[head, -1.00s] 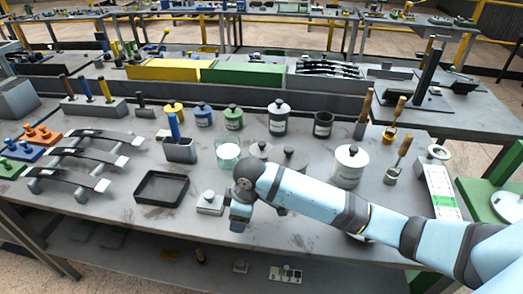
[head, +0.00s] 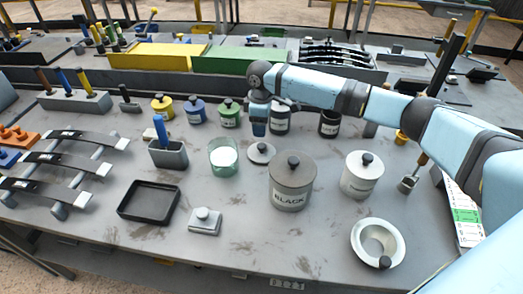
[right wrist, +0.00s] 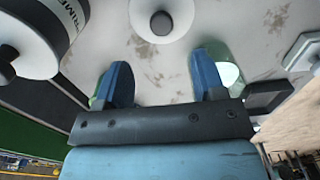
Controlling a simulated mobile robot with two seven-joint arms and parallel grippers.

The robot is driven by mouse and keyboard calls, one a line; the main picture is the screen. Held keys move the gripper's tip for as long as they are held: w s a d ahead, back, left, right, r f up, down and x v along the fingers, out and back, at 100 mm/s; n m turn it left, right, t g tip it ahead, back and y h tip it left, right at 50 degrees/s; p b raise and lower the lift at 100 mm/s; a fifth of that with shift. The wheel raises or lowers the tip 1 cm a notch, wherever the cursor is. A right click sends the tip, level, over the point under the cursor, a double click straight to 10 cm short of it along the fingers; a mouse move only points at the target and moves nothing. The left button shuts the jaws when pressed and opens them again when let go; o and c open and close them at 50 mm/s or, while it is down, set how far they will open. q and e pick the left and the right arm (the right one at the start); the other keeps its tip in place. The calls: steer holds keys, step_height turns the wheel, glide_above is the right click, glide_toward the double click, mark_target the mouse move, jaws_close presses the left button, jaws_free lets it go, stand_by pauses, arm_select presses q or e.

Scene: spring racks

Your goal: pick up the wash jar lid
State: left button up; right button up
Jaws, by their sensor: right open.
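A round grey lid with a dark knob (head: 261,152) lies flat on the table beside an open glass jar of pale liquid (head: 223,158); I take it for the wash jar lid. In the right wrist view the lid (right wrist: 162,18) is at the top centre, cut by the edge. My right gripper (head: 259,130) is just beyond the lid, above the table. Its two blue fingers (right wrist: 162,75) are open and empty, apart from the lid. The glass jar (right wrist: 229,74) shows partly behind one finger. My left gripper is not in view.
A jar labelled PRIMER (right wrist: 68,20) stands close beside the gripper. A grey BLACK jar (head: 291,190) stands right of the lid, with a white jar (head: 362,178) further right. Small lidded pots (head: 195,110) stand behind.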

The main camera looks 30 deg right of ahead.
mark_target(262, 145)
step_height(262, 145, down, 4)
steer(key=shift+f, duration=0.25)
step_height(262, 145, down, 5)
steer(key=shift+s+f, duration=0.1)
steer(key=shift+s, duration=0.05)
steer(key=c, duration=1.1)
